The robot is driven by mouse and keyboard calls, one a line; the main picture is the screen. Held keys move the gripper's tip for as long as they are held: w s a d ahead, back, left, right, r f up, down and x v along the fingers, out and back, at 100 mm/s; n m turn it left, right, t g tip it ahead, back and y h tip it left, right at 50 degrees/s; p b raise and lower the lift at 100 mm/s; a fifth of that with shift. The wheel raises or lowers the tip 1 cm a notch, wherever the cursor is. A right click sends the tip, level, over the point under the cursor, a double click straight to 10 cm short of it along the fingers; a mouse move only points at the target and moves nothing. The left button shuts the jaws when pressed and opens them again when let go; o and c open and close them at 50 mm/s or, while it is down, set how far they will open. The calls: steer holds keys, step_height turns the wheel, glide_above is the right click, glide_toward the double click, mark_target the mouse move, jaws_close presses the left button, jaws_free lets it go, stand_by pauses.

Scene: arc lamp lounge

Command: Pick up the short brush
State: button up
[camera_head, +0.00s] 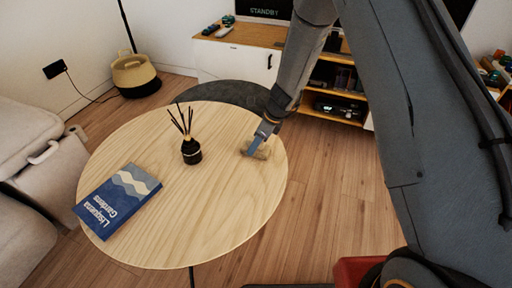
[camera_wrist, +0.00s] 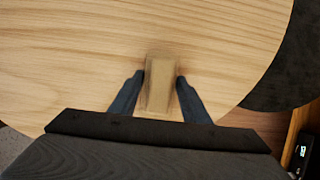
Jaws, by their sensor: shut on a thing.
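The short brush (camera_wrist: 160,85) is a small tan, blocky thing near the right edge of the round wooden table. In the wrist view it stands lengthwise between the two fingers of my gripper (camera_wrist: 159,82). The fingers are shut on its sides. In the head view my gripper (camera_head: 257,146) reaches down to the table top, and the brush (camera_head: 263,153) shows partly beside the fingers. It is at or very near the table surface; I cannot tell whether it touches. Its underside is hidden.
The round table (camera_head: 222,205) also bears a black reed diffuser (camera_head: 191,151) in the middle and a blue book (camera_head: 117,201) at the left front. A white cabinet (camera_head: 235,62) stands behind, and a woven basket (camera_head: 134,76) is at the back left. The table's front right is clear.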

step_height(320, 180, up, 10)
steer(key=shift+r+p, duration=0.1)
steer(key=shift+p, duration=0.95)
